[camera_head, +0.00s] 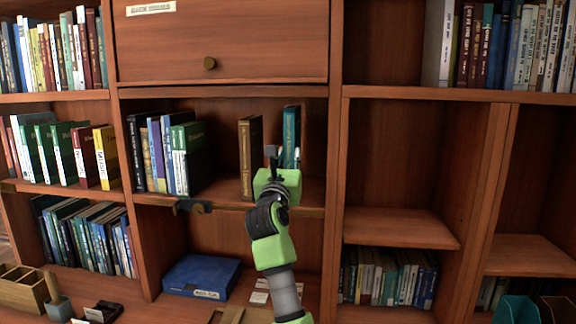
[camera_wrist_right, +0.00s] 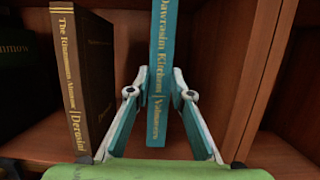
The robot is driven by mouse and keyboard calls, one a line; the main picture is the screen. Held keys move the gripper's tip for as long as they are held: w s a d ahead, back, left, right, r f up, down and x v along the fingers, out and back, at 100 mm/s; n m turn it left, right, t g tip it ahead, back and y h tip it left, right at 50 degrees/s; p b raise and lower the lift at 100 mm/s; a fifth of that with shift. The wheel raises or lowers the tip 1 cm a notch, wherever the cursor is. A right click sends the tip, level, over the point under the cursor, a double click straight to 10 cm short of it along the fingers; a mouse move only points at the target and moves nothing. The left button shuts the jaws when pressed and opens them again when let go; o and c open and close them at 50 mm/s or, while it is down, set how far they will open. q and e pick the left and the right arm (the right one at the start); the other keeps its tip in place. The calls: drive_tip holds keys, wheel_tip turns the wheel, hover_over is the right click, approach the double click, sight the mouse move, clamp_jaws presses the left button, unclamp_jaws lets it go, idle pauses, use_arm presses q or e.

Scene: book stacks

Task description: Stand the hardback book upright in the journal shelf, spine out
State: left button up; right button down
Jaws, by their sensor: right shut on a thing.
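The teal hardback book (camera_head: 291,135) stands upright in the middle compartment of the wooden journal shelf (camera_head: 222,188), right of a brown book (camera_head: 250,150). In the right wrist view the teal book (camera_wrist_right: 162,60) has its lettered spine facing out. My right gripper (camera_head: 283,157) reaches into the compartment and is shut on it, with one finger on each side, as the wrist view of the gripper (camera_wrist_right: 159,85) shows. The book's lower end is partly hidden by my gripper in the head view; I cannot tell whether it touches the shelf board. My left gripper is out of view.
The brown book (camera_wrist_right: 82,80) stands close on the left, with a gap. The compartment's wooden side wall (camera_wrist_right: 225,60) is on the right. Several books (camera_head: 172,155) fill the compartment's left end. A dark object (camera_head: 192,206) sits at the shelf's front edge. A blue box (camera_head: 202,275) lies below.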

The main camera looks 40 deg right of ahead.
sight(289, 164)
drive_tip(key=shift+f, duration=1.3)
drive_tip(key=shift+a, duration=0.1)
drive_tip(key=c, duration=2.2)
unclamp_jaws()
drive_tip(key=shift+f, duration=0.25)
drive_tip(key=o, duration=0.4)
drive_tip(key=shift+s+r, duration=0.1)
drive_tip(key=shift+r+p, duration=0.1)
drive_tip(key=shift+p, duration=0.2)
